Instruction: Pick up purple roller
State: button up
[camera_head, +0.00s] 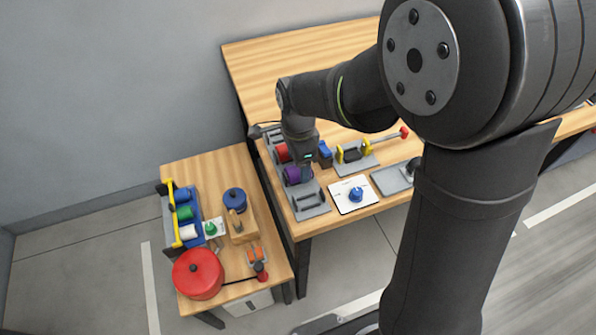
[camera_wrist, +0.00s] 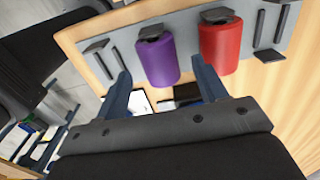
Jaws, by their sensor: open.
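The purple roller (camera_head: 295,176) sits in a grey holder plate (camera_head: 311,209) on the larger wooden table. In the wrist view the purple roller (camera_wrist: 157,61) hangs from a dark bracket beside the red roller (camera_wrist: 220,47). My gripper (camera_wrist: 161,70) is open, with one blue finger on each side of the purple roller's near end. The right finger lies in the gap between the two rollers. I cannot tell whether either finger touches a roller. In the head view my gripper comes down over the rollers, and its fingers are mostly hidden.
A white board with a blue knob (camera_head: 356,195) lies right of the holder. A yellow-ended stand with a red-tipped rod (camera_head: 383,142) is behind it.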

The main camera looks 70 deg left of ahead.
jog(key=shift+f, duration=1.35)
jog(key=c, duration=1.2)
jog(key=shift+r, duration=0.15)
